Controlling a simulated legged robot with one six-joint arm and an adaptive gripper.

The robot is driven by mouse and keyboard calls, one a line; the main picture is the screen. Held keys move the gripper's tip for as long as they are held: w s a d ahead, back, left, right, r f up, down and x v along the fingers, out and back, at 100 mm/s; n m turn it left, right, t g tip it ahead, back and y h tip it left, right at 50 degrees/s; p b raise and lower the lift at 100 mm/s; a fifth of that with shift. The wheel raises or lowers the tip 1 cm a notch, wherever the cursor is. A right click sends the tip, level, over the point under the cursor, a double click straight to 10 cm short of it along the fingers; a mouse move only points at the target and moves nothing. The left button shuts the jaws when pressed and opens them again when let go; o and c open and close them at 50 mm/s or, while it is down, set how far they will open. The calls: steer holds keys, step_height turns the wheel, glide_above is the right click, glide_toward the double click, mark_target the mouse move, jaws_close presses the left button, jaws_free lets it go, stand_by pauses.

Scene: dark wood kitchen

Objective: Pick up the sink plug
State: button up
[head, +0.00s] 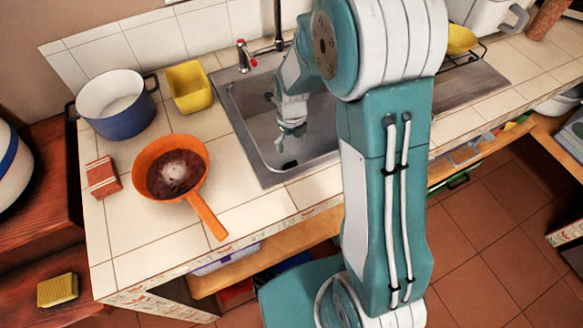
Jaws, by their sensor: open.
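My gripper (290,139) hangs inside the metal sink basin (255,125), fingers pointing down and open. Nothing shows between the fingers. My arm covers the right part of the basin.
A tap (245,57) with red marks stands behind the basin. Bare tiles (265,212) lie in front of the sink.

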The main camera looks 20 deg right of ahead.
mark_target(292, 163)
step_height(292, 163, down, 11)
steer(key=shift+s+r, duration=0.1)
steer(key=shift+r, duration=0.05)
stand_by(0.4)
steer(key=c, duration=1.2)
